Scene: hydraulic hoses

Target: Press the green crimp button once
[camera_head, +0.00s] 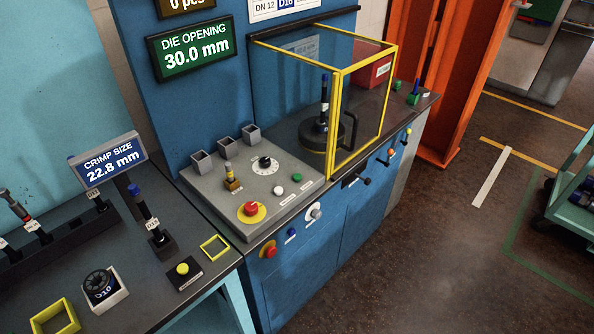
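The green button (297,177) is a small round cap on the sloped grey control panel (224,198), near its right edge. A white button (278,190) sits just left of it, with small labels in front of both. Nothing covers the green button. Whether it is pressed in is too small to tell. Neither of my grippers shows in the head view.
A red stop button (251,209), a dial (265,163) and a yellow-brown lever (231,178) share the panel. A yellow-framed clear guard (336,115) stands behind it, with a dark upright hose (324,101) inside. A workbench (142,287) is left.

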